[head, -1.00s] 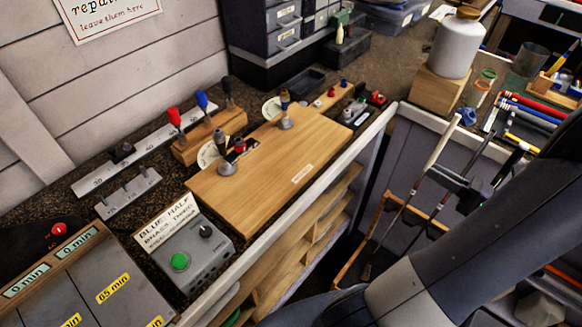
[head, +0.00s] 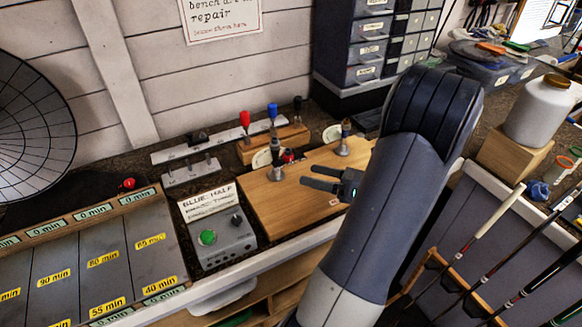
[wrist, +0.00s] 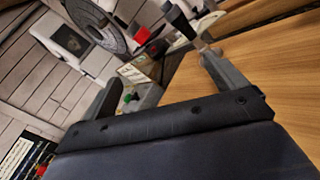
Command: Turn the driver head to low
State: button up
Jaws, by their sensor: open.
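Two small upright fittings with grey metal bases stand on the wooden board (head: 285,211), and I cannot tell which is the driver head. The near one (head: 276,161) has a dark top and a pale rounded plate (head: 261,159) beside it. The far one (head: 344,141) has a pale plate (head: 332,133) behind it. My gripper (head: 305,174) is open and empty above the board, just right of the near fitting, its fingers pointing left. In the wrist view a dark upright handle (wrist: 180,22) shows beyond my gripper (wrist: 160,72), by the right finger. Any low mark is unreadable.
A grey box (head: 220,243) with a green button and black knob stands left of the board. Behind are a rack (head: 283,141) with red, blue and black handles, and drawers (head: 360,45). A minute-labelled tray (head: 75,258) lies front left. Golf clubs (head: 485,228) stand right.

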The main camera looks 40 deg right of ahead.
aim_at(290, 170)
jog(key=p+x, duration=0.1)
jog(key=x, duration=0.6)
jog(key=shift+s, duration=0.1)
jog(key=shift+c, duration=0.3)
jog(key=c, duration=1.3)
jog(key=shift+o, duration=0.2)
